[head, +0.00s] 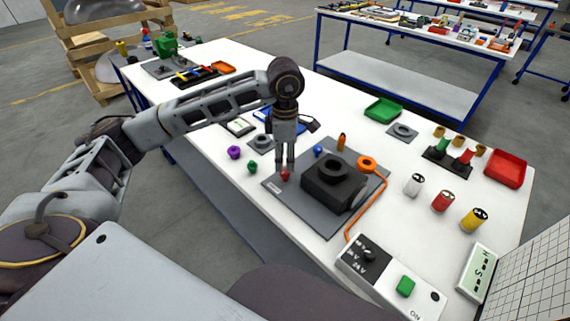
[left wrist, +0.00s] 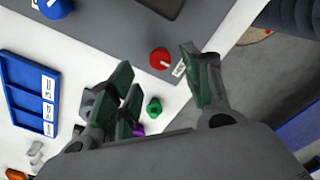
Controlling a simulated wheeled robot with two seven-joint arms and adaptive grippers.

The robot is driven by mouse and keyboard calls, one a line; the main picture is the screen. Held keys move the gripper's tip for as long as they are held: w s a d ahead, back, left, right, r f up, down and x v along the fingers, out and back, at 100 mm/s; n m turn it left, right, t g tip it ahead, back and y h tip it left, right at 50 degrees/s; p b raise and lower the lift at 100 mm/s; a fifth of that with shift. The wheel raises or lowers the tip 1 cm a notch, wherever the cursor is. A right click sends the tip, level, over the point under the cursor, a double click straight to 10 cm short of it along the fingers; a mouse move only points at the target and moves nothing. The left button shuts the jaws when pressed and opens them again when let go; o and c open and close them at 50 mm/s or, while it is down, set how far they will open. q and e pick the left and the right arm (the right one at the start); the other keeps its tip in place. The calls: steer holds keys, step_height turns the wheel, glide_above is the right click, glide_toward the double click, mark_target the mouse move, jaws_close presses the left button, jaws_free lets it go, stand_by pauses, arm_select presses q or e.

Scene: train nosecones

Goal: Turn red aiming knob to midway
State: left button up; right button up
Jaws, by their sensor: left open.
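The red aiming knob (head: 285,176) sits near the left corner of the grey base plate (head: 325,223). In the left wrist view the red knob (left wrist: 160,58) is round, with a short white pointer line towards the lower right and a small white label beside it. My left gripper (head: 284,163) points down just above the knob. In the left wrist view my left gripper (left wrist: 163,82) is open, its dark green-padded fingers apart on either side of the knob's line, with nothing between the tips. Contact with the knob cannot be told. My right gripper is not in view.
A black block (head: 330,196) with a ring stands mid-plate. A blue knob (head: 318,151) is on its far side. Loose green (head: 252,167) and purple (head: 234,152) pieces lie left of the plate. An orange cable (head: 363,215) runs to the control box (head: 385,275).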

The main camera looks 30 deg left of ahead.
mark_target(285, 171)
arm_select(q)
step_height(285, 171, up, 7)
stand_by(0.4)
steer(key=shift+f, duration=0.1)
stand_by(0.5)
